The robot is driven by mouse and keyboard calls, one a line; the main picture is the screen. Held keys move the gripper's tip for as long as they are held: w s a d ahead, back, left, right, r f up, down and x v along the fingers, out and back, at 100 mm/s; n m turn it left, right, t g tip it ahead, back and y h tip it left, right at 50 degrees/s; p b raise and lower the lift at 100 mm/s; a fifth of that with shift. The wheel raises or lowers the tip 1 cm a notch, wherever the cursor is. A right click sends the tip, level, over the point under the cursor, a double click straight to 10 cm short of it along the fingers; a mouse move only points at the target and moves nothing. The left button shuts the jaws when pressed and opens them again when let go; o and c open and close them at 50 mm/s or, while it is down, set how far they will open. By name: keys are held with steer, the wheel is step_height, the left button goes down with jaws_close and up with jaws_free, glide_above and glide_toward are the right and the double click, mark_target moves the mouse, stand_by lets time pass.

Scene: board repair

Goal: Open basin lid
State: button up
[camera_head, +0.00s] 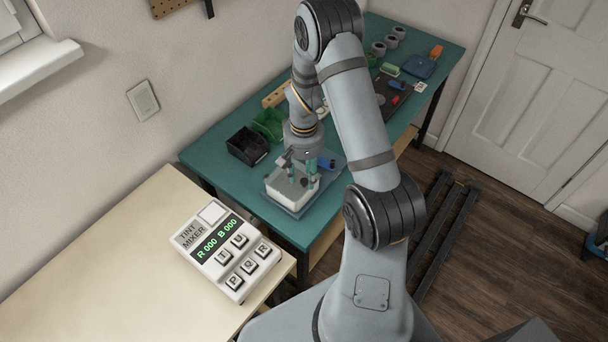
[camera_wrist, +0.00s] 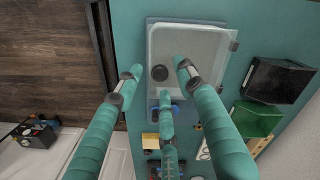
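The basin (camera_head: 283,196) is a pale box on a blue-grey tray (camera_head: 312,200) at the near end of the teal bench. Its translucent pale lid (camera_wrist: 200,45) lies over it in the wrist view and looks shut. I cannot tell how high the fingertips are above the lid.
A black bin (camera_head: 247,146) and a green bin (camera_head: 268,124) stand beside the basin, toward the wall. A tint mixer box (camera_head: 228,248) sits on the nearer pale table. Small parts and tools lie farther along the bench (camera_head: 440,60).

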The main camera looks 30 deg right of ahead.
steer(key=shift+d+f, duration=0.1)
steer(key=shift+f, duration=0.55)
steer(key=c, duration=0.3)
jaws_close()
